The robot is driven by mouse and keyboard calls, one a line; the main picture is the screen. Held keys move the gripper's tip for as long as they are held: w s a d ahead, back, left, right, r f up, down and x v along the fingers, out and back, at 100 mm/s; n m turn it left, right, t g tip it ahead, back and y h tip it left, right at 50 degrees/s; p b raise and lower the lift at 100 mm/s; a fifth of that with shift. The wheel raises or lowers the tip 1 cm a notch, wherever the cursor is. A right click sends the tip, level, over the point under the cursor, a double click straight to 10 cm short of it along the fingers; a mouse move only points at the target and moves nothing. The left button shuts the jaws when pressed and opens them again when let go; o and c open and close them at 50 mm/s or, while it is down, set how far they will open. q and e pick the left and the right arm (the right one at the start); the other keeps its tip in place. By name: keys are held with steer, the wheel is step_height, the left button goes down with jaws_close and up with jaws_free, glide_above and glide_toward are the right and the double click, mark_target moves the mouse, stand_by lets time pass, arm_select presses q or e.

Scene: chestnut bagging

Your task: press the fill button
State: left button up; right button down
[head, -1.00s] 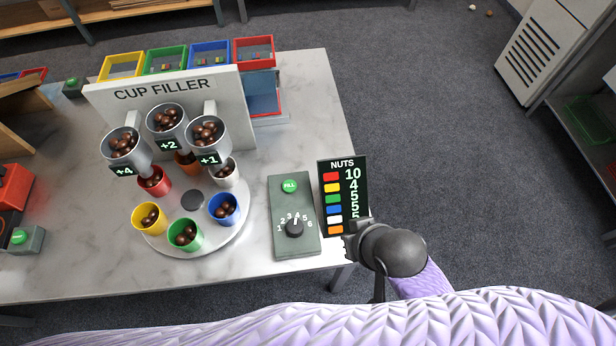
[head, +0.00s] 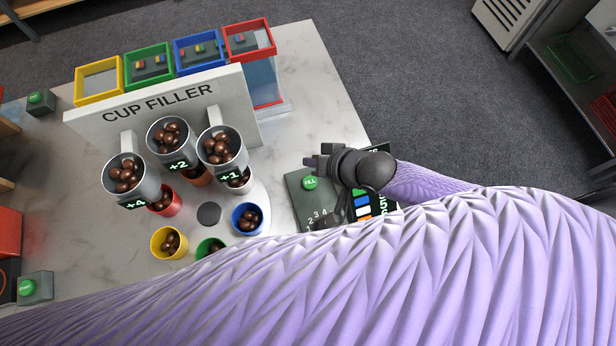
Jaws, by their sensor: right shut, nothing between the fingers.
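The green round fill button (head: 310,183) is on the upper part of a dark grey control box (head: 298,198) on the marble table. My right gripper (head: 314,162) is shut and empty, just above and beside the button in the picture. I cannot tell its height over the box; no contact shows. The gripper and its arm hide part of the nut sign (head: 362,205). The box's dial is mostly covered; the numbers 2, 3 and 4 show. My left gripper is not in view.
The cup filler (head: 158,103) has three hoppers of nuts, marked +4, +2 and +1. Coloured cups, including a blue cup (head: 247,218) and a yellow cup (head: 168,242), stand on a round turntable (head: 262,195). Coloured bins line the back. My lilac sleeve covers the table's front.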

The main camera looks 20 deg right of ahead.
mark_target(312, 185)
step_height(312, 185, down, 8)
steer(key=b, duration=0.7)
steer(key=shift+b, duration=0.4)
steer(key=shift+f, duration=0.35)
steer(key=shift+f+b, duration=0.1)
steer(key=shift+b, duration=0.2)
stand_by(0.5)
steer(key=shift+f, duration=0.1)
